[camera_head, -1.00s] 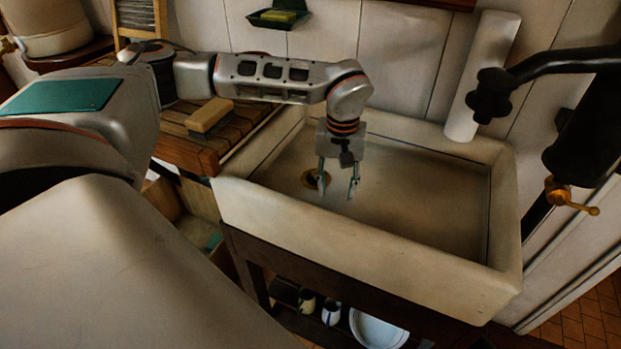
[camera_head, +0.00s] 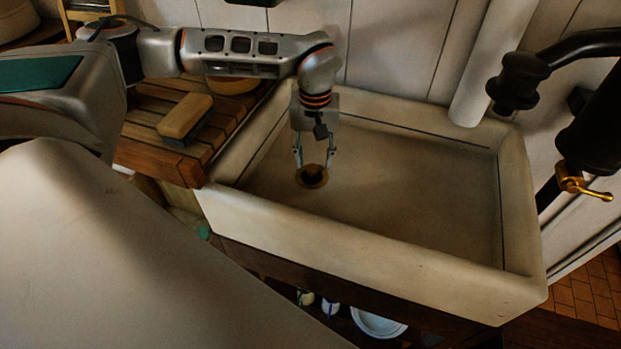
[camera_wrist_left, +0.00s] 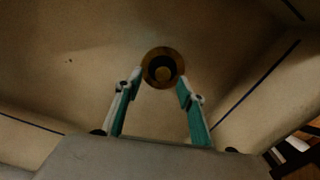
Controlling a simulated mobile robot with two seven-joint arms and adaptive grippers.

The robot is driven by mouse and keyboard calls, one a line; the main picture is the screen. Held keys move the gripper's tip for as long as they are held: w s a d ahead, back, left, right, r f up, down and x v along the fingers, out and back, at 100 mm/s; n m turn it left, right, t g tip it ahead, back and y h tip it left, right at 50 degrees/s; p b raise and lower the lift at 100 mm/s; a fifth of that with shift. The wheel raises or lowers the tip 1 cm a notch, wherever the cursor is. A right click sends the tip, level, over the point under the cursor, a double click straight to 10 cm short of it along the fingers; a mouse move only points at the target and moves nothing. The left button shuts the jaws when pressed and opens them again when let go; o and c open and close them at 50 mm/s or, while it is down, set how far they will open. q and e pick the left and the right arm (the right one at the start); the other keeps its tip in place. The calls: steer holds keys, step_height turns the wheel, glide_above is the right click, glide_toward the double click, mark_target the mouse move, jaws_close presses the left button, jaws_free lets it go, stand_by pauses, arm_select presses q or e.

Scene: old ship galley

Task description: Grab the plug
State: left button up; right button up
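In the head view, a round brass-coloured drain ring (camera_head: 312,182) with a dark middle lies in the floor of the pale sink (camera_head: 420,190), near its left end. In the left wrist view the ring (camera_wrist_left: 149,75) surrounds a dark recess with a small brownish round piece (camera_wrist_left: 163,73) in it. I cannot tell whether this piece is the plug or part of the drain. My left gripper (camera_head: 313,163) points down over the drain, its two fingers apart and empty. In the wrist view the fingertips (camera_wrist_left: 160,80) lie either side of the ring's near edge. My right gripper is not seen.
The sink walls (camera_head: 380,262) enclose the left gripper on all sides. A slatted wooden board (camera_head: 150,150) with a brush-like block (camera_head: 186,116) adjoins the sink's left. A black tap (camera_head: 520,80) overhangs the right end. The sink floor right of the drain is clear.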

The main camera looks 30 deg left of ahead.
mark_target(312, 173)
arm_select(q)
steer(key=f, duration=0.5)
steer(key=shift+s+a+f, duration=0.15)
steer(key=shift+a+f, duration=0.05)
steer(key=shift+f, duration=0.15)
jaws_close()
